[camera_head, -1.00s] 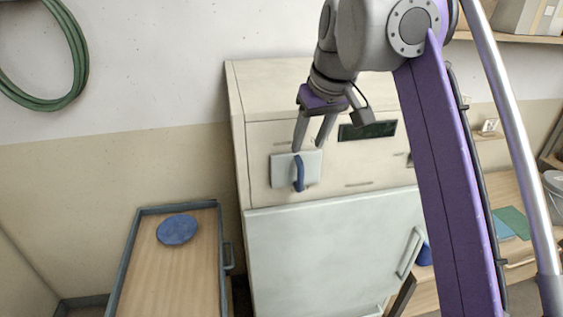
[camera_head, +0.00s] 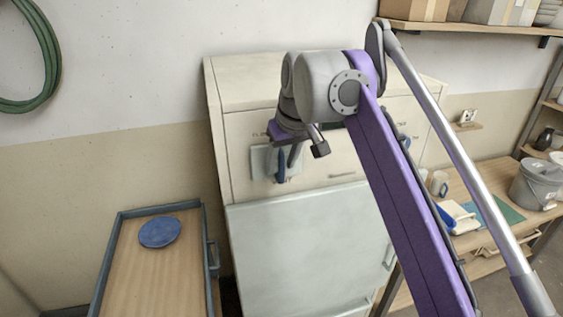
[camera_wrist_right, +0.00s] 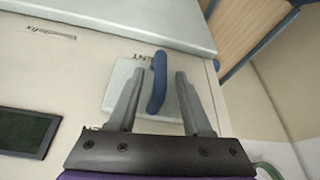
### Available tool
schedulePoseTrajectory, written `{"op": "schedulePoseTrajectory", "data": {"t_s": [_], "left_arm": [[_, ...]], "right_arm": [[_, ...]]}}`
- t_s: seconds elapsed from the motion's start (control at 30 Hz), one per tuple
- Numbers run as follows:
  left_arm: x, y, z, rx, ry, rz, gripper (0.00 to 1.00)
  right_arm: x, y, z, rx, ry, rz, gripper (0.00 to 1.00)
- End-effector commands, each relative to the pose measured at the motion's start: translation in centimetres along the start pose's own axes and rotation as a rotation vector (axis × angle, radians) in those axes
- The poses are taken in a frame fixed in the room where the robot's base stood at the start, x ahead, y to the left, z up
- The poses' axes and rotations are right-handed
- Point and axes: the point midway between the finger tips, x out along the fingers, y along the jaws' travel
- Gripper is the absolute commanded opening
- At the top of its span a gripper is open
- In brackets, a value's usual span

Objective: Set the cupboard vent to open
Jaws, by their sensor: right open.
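The cupboard (camera_head: 245,85) is cream, with a pale square vent plate (camera_head: 259,160) on its upper front. The plate also shows in the right wrist view (camera_wrist_right: 119,88). A blue lever (camera_head: 280,166) stands on the plate. In the right wrist view the lever (camera_wrist_right: 158,85) runs roughly upright between the fingers. My right gripper (camera_head: 284,158) is open at the lever, one finger on each side, with gaps visible in the right wrist view (camera_wrist_right: 160,74). Part of the plate is hidden by the gripper. My left gripper is out of view.
A pale door (camera_head: 300,245) fills the cupboard's lower front. A wooden-topped cart (camera_head: 135,280) with a blue disc (camera_head: 160,232) stands at left. At right are a bench with a grey bucket (camera_head: 538,186) and a shelf (camera_head: 470,30) with boxes.

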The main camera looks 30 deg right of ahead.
Motion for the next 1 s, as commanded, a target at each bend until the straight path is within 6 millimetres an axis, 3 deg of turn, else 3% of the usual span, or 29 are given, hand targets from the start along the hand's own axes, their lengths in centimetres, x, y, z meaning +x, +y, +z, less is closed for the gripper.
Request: {"op": "schedulePoseTrajectory", "data": {"t_s": [0.03,0.3,1.0], "left_arm": [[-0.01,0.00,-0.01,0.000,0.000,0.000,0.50],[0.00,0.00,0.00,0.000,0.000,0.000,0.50],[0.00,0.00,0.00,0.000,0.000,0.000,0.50]], "right_arm": [[-0.02,0.00,0.00,0.000,0.000,0.000,0.48],[-0.03,0.00,0.01,0.000,0.000,0.000,0.00],[-0.04,0.00,0.02,-0.001,-0.001,0.000,0.00]]}}
